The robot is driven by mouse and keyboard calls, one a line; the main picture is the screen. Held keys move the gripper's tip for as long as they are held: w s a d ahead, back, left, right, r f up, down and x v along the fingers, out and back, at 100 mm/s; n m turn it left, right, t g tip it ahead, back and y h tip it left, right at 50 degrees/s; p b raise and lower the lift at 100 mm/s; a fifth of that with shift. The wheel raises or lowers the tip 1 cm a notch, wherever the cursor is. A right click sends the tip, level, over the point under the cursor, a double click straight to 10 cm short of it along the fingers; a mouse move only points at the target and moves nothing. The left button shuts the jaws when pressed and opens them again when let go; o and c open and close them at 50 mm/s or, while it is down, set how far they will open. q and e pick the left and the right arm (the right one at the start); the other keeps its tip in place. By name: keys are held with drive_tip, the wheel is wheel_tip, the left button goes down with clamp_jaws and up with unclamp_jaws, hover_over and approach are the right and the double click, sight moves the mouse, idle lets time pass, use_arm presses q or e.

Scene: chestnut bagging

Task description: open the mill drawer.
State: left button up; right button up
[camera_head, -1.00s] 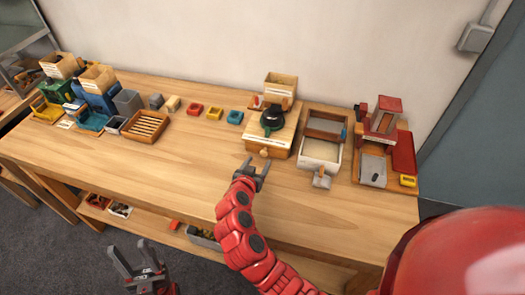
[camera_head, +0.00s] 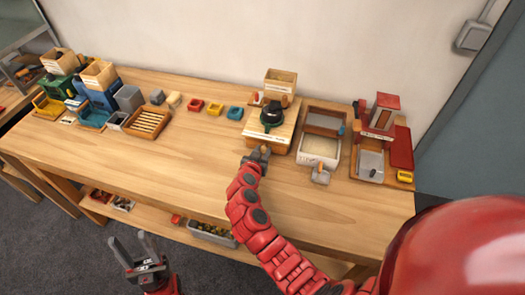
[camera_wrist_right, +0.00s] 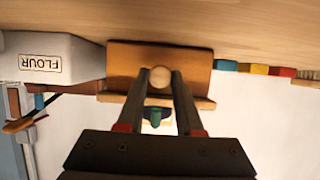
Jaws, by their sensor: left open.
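The mill (camera_head: 272,117) has a dark round top and stands on a wooden box at the back right of the bench. Its drawer front (camera_wrist_right: 196,68) fills the middle of the right wrist view, with a round wooden knob (camera_wrist_right: 160,77) on it. My right gripper (camera_head: 257,155) is at the drawer front. In the right wrist view its two fingers (camera_wrist_right: 160,80) lie on either side of the knob; whether they press on it cannot be told. The drawer looks closed. My left gripper (camera_head: 128,238) is open and empty, low in front of the bench.
A red machine (camera_head: 383,115) stands further right. Small coloured bins (camera_head: 215,109) lie left of the mill. The bench (camera_head: 190,165) is clear in front.

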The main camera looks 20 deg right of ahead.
clamp_jaws()
idle(1.0)
